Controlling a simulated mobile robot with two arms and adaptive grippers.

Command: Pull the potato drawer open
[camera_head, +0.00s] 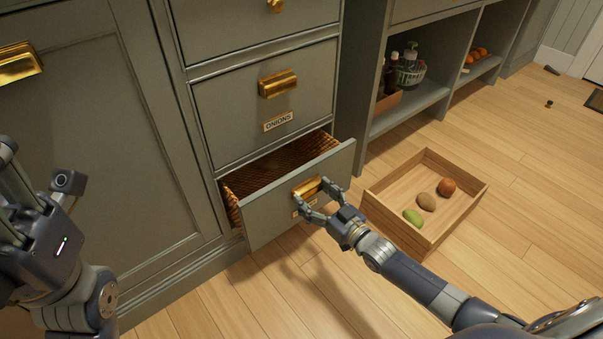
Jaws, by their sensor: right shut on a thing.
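The bottom drawer (270,208) of the grey-green cabinet stands partly open, and its woven rattan inside (280,170) shows. The visible part of the inside looks empty. Its label is mostly hidden behind my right gripper. My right gripper (322,190) is shut on the brass handle (307,187) of this drawer. My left gripper (30,200) is at the left edge of the view, in front of the cabinet door and away from the drawer. Its fingertips are cut off or unclear.
The drawer above (265,100), labelled ONIONS, is shut. A wooden crate (455,215) with a few round and oval items stands on the floor to the right of the open drawer. Shelves with bottles and a basket (411,72) are behind it.

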